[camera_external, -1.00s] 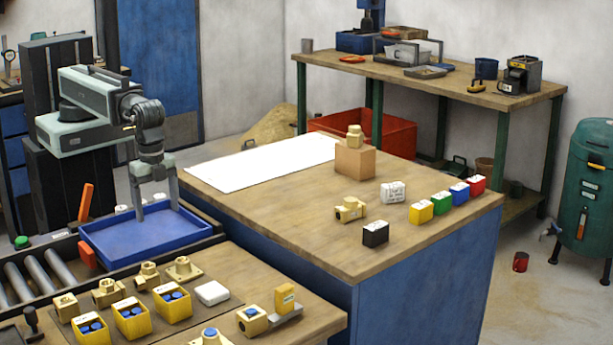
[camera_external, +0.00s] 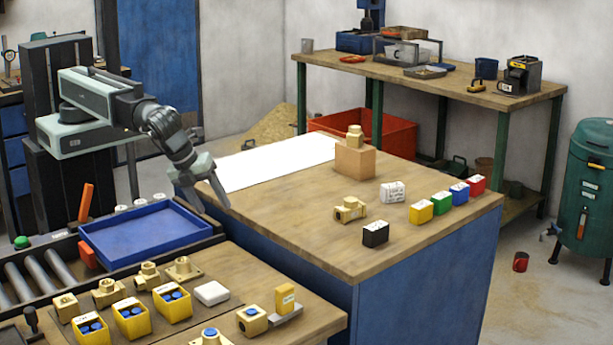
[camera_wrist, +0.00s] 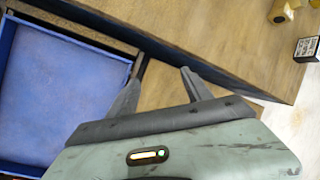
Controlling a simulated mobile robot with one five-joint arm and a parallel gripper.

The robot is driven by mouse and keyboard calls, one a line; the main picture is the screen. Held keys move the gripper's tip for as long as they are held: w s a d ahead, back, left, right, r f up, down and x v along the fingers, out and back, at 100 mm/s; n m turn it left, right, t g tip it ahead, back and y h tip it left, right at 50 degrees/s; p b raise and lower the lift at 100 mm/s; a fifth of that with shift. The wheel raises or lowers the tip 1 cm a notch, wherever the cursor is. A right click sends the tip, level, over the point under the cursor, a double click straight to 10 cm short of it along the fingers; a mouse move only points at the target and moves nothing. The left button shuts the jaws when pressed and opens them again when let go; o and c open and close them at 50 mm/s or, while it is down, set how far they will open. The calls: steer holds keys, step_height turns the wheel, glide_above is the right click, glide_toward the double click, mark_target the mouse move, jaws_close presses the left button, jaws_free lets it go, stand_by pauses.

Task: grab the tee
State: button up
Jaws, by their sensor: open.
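A brass fitting that looks like the tee (camera_external: 350,209) lies on the wooden table beside a black box. It also shows at the top right edge of the wrist view (camera_wrist: 284,10), partly cut off. Other brass fittings are in view: one (camera_external: 355,137) on a cardboard block, and several on the front bench, such as one (camera_external: 108,292) that may also be tee-shaped. My gripper (camera_external: 214,207) is open and empty, tilted, near the left edge of the table and well left of the tee. Its two fingers (camera_wrist: 160,76) show apart in the wrist view.
A blue tray (camera_external: 150,238) lies left of the table. The black box (camera_external: 375,234), a white box (camera_external: 393,192) and coloured boxes (camera_external: 421,213) stand near the tee. A white sheet (camera_external: 265,165) covers the table's back left. The table's left middle is clear.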

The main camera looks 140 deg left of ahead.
mark_target(344, 206)
steer(key=w+a+r+m+y+b, duration=0.1)
steer(key=w+a+m+y+b, duration=0.1)
steer(key=w+a, duration=0.3)
steer(key=w+a+m+y+b, duration=0.3)
steer(key=w+a, duration=0.2)
steer(key=w, duration=0.3)
steer(key=w+a+r+m+y+b, duration=0.1)
steer(key=w+a+m+y+b, duration=0.1)
steer(key=w+a, duration=0.3)
steer(key=shift+w+a+r+m+t, duration=0.15)
steer(key=shift+w+a+m+t, duration=0.05)
steer(key=shift+w+m, duration=0.25)
steer(key=shift+w+a+r+m+t, duration=0.2)
steer(key=shift+w+m, duration=0.15)
steer(key=shift+w, duration=0.15)
steer(key=shift+w+a+f+y+b, duration=0.2)
steer(key=shift+w+a+y+b, duration=0.5)
steer(key=shift+w+a+b, duration=0.35)
steer(key=shift+s+a+f+b, duration=0.25)
steer(key=shift+a+f+b, duration=0.5)
steer(key=shift+a+b, duration=0.1)
steer(key=shift+s+a+r, duration=0.1)
steer(key=shift+a, duration=0.05)
steer(key=b+x, duration=0.1)
steer(key=x, duration=0.2)
steer(key=b+x, duration=0.2)
steer(key=x, duration=0.2)
steer(key=shift+s+a+f, duration=0.2)
steer(key=shift+a+f, duration=0.05)
jaws_close()
